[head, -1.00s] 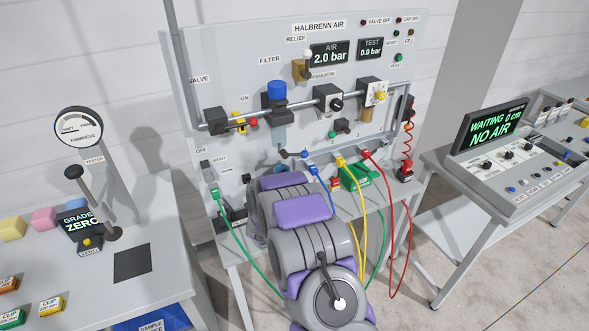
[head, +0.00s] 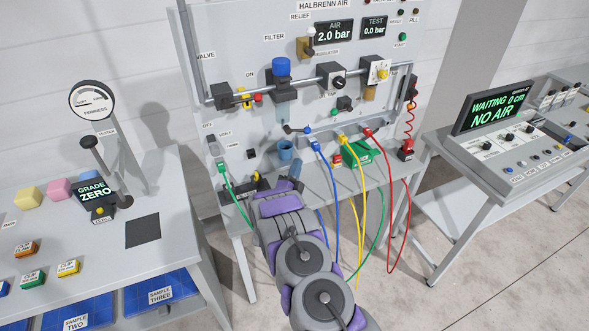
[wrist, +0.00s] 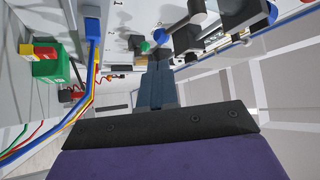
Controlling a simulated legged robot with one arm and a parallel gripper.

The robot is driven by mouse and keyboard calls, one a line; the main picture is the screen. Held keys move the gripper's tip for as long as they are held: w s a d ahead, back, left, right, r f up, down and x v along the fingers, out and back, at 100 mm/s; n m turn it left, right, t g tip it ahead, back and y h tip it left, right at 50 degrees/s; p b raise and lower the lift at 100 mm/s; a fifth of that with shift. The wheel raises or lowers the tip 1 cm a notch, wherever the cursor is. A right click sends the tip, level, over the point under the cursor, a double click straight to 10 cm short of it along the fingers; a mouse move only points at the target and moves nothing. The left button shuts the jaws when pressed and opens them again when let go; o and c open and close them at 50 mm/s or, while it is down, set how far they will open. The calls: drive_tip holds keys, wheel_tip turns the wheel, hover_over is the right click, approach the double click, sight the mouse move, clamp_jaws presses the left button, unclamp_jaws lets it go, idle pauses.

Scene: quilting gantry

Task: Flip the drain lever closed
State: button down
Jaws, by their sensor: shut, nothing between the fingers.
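Under the blue-capped filter (head: 282,68) on the panel hangs a clear bowl (head: 283,108). A small dark lever (head: 290,130) sticks out sideways below that bowl, beside the blue hose fitting. I take it for the drain lever; its exact setting is too small to tell. A blue cup (head: 285,151) stands below it. My gripper is mostly hidden behind my arm in the head view. In the wrist view my gripper (wrist: 157,83) is shut and empty, its fingers pointing along the panel. I cannot pick out the lever there with certainty.
Blue, yellow, green and red hoses hang in front of the bench right of my arm. A green box (head: 357,152) sits on the bench and shows in the wrist view (wrist: 52,68). The tester table (head: 180,215) is left, the console (head: 495,140) right.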

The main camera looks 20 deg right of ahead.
sight(308, 131)
drive_tip(key=x, duration=1)
drive_tip(key=shift+w+b, duration=0.15)
drive_tip(key=shift+b, duration=0.25)
drive_tip(key=shift+d, duration=0.2)
drive_tip(key=shift+d+r+n+t, duration=0.2)
drive_tip(key=shift+r+n, duration=0.15)
drive_tip(key=shift+r, duration=0.1)
drive_tip(key=shift+d+r+n+t, duration=0.25)
drive_tip(key=shift+r+n, duration=0.1)
drive_tip(key=shift+r, duration=0.1)
